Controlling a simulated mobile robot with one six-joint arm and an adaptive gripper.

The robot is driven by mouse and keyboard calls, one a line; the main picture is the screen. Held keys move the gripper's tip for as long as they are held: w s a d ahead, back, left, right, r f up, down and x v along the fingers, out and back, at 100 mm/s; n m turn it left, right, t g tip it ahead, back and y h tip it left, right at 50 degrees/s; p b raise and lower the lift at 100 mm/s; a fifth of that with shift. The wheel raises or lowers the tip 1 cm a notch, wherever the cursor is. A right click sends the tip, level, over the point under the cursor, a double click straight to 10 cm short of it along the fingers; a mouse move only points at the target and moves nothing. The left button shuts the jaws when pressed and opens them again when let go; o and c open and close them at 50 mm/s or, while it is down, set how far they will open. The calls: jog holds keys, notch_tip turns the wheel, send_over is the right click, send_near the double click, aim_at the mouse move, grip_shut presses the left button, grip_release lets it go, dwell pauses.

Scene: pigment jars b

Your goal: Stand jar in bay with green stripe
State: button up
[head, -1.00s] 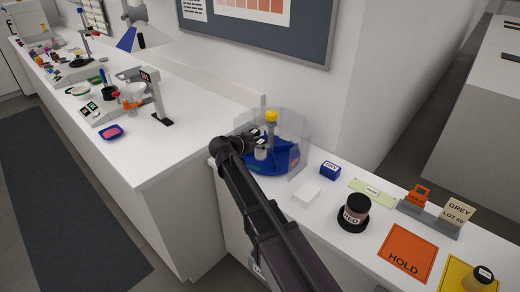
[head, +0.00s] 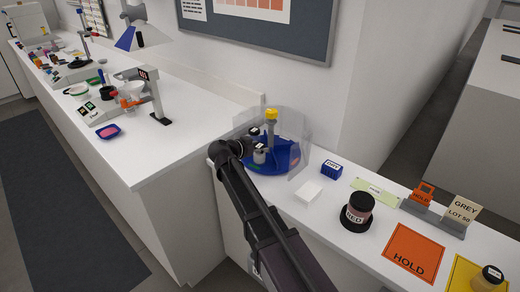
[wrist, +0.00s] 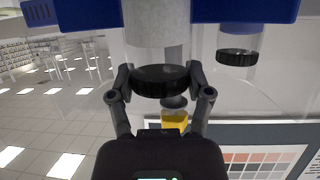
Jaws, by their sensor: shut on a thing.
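My gripper (wrist: 160,85) is shut on a jar with a black lid and grey contents (wrist: 153,25). The fingers sit on either side of the lid. In the head view the grey jar (head: 259,155) is upright at the near left of the blue round stand (head: 287,167). The blue stand (wrist: 235,8) also shows along the top of the wrist view, where the picture is upside down. I cannot tell whether the jar's base touches it. A second black-lidded jar (wrist: 237,55) stands beside the held one.
A clear curved screen (head: 297,127) stands behind the stand, which has a yellow-topped post (head: 271,114).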

jog(key=shift+f, duration=0.15)
jog(key=o, duration=1.2)
jog(key=shift+a+r, duration=0.1)
jog(key=shift+r, duration=0.15)
jog(key=shift+s+a+r, duration=0.15)
jog(key=shift+s+a, duration=0.05)
jog(key=shift+s, duration=0.1)
jog(key=p+v, duration=0.4)
jog(key=v, duration=0.7)
